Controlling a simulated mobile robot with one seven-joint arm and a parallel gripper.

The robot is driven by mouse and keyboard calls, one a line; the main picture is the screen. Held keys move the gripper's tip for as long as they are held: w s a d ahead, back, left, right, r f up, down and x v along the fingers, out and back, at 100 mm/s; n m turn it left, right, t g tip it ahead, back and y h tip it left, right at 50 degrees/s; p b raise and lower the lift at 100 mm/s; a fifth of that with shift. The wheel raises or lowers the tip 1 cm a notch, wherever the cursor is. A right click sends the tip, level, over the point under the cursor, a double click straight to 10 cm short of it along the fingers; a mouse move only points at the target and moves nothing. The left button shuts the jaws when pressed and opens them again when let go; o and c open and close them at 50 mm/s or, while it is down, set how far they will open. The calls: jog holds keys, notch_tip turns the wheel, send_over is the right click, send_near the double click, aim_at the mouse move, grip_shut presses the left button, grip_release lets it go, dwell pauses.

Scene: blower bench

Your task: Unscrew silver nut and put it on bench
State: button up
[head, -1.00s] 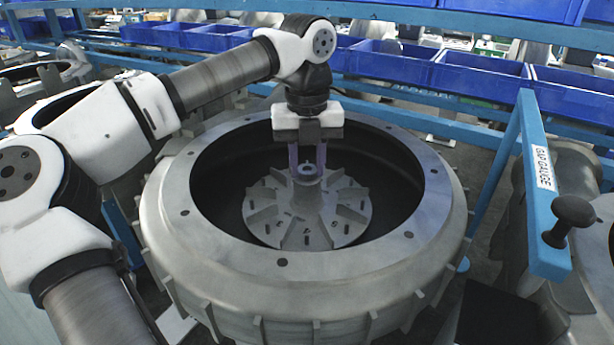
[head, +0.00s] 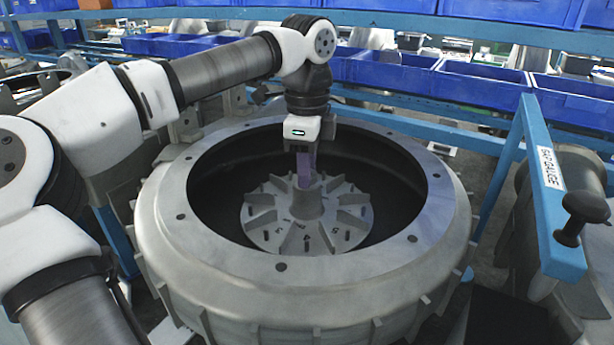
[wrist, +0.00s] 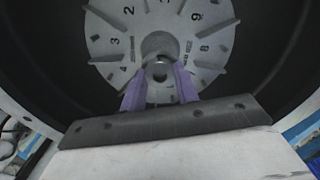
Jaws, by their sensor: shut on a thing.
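The grey finned impeller (head: 270,228) sits inside the round blower housing (head: 300,270), its central hub (head: 307,208) standing upright. My gripper (head: 306,184) points straight down at the top of the hub, its purple fingers lined up one behind the other. In the head view the fingers hide the silver nut. In the wrist view the nut (wrist: 160,75) shows as a small ring between the fingers of my gripper (wrist: 159,72), which is shut on it. I cannot tell whether the nut still touches the hub's thread.
The housing's wide rim surrounds my gripper. A blue frame (head: 545,200) with a GAP GAUGE label and a black knob (head: 585,210) stands at the right. Blue bins (head: 485,85) line the back.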

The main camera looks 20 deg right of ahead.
jog(key=n, duration=0.7)
jog(key=shift+n, duration=0.3)
jog(key=o, duration=0.7)
jog(key=shift+o, duration=0.2)
